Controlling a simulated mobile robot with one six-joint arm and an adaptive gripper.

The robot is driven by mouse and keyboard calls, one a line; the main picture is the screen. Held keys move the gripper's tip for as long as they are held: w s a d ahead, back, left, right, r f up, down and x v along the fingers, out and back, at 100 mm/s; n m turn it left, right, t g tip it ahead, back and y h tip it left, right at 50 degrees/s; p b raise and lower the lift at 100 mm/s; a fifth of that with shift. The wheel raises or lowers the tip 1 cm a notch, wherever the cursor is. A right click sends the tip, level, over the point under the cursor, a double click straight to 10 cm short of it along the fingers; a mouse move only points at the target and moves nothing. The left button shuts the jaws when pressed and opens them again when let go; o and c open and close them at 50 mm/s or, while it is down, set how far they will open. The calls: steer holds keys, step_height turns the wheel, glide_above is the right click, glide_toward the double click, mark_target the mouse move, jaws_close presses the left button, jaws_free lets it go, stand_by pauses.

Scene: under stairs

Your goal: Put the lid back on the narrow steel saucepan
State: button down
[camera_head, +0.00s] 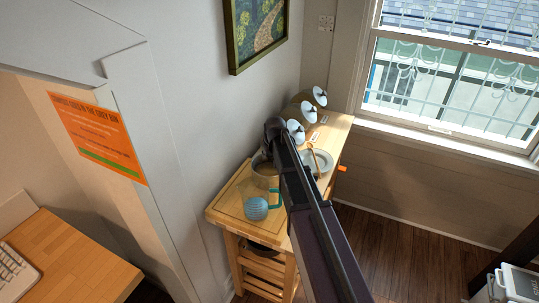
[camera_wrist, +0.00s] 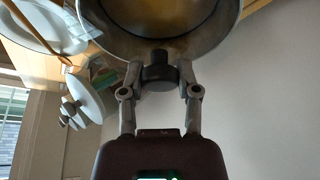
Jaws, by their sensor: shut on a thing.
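A steel saucepan (camera_head: 265,182) with brownish contents stands uncovered on the wooden cart; its left part shows beside my arm. In the wrist view, a round steel pan (camera_wrist: 225,38) fills the top, with yellow-brown contents visible. My gripper (camera_wrist: 158,74) is shut on a short black knob-like grip (camera_wrist: 158,72) at this pan's edge. I cannot tell whether the grip is joined to the pan. In the head view my gripper is hidden behind my arm. Several pale discs with dark knobs, which look like lids (camera_head: 320,96), stand along the wall; they also show in the wrist view (camera_wrist: 88,95).
A blue ribbed mug (camera_head: 256,209) stands at the near end of the cart top (camera_head: 226,207). A white plate (camera_head: 325,160) with a wooden spoon (camera_head: 313,152) lies right of my arm. A wall runs close behind the cart; a window is at the right.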

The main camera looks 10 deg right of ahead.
steer(key=shift+f+b, duration=0.8)
stand_by(0.4)
steer(key=shift+c, duration=1.3)
jaws_free()
steer(key=shift+o, duration=1.3)
steer(key=shift+r, duration=0.1)
steer(key=shift+r+p, duration=3)
steer(key=shift+p, duration=0.1)
steer(key=shift+s+f, duration=0.1)
